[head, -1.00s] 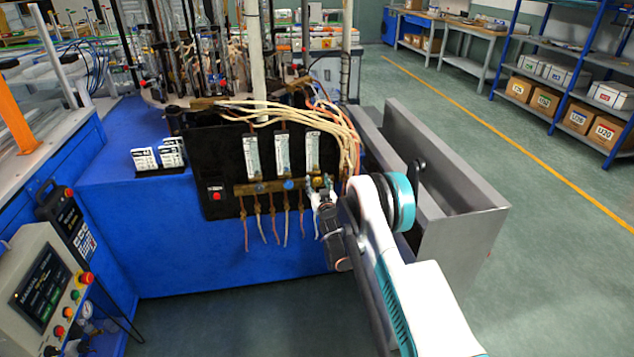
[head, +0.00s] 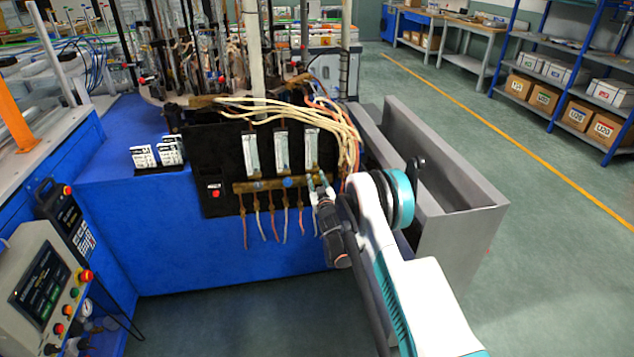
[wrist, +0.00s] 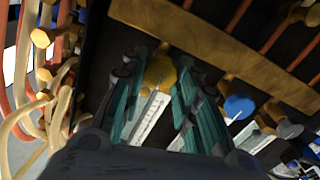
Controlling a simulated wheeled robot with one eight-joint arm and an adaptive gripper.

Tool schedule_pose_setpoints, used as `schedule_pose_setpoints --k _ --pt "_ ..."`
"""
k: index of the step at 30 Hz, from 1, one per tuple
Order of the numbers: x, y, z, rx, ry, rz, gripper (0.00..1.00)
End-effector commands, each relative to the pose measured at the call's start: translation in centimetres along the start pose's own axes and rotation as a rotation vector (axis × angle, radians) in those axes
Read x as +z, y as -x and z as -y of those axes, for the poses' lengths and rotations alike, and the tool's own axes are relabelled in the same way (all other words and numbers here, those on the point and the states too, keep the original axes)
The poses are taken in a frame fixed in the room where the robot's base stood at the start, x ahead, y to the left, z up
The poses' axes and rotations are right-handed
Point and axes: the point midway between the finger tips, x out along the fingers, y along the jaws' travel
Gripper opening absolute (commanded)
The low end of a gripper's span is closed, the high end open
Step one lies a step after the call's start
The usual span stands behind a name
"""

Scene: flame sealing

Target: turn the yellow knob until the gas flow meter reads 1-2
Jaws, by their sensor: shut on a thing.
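The yellow knob (wrist: 160,73) sits between the two fingers of my gripper (wrist: 158,85) in the wrist view, below a brass bar (wrist: 215,45). The gripper is shut on it. In the head view my gripper (head: 322,190) is at the right end of the brass bar (head: 262,185), and the yellow knob is mostly hidden behind it. The flow meter (head: 312,150) above the knob is a white upright tube on the black panel. It also shows in the wrist view (wrist: 150,118), partly covered by the fingers. Its reading is too small to tell.
A blue knob (wrist: 238,107) and a grey knob (wrist: 289,129) sit along the same bar. Pale hoses (wrist: 62,100) hang close beside my gripper. A grey metal trough (head: 470,225) stands to the right of my arm. Copper and white tubes hang under the panel.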

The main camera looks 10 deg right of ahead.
Motion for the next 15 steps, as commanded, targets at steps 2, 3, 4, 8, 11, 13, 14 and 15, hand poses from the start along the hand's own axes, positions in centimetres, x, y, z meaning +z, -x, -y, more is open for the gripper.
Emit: schedule_pose_setpoints --k 2,3,4,8,11,13,14,15 --pt "-0.01 0.01 0.04 0.0 0.066 0.0 0.05" --pt "-0.01 0.01 0.05 -0.001 0.103 0.0 0.05" --pt "-0.01 0.01 0.07 -0.001 0.131 0.0 0.05" --pt "0.01 0.01 0.12 -0.001 0.256 0.0 0.05" --pt "0.02 0.02 0.15 -0.001 0.349 0.0 0.05" --pt "0.03 0.02 0.18 -0.002 0.412 0.0 0.05" --pt "0.03 0.02 0.19 -0.002 0.436 0.0 0.05" --pt "0.04 0.02 0.2 -0.002 0.47 0.0 0.05"
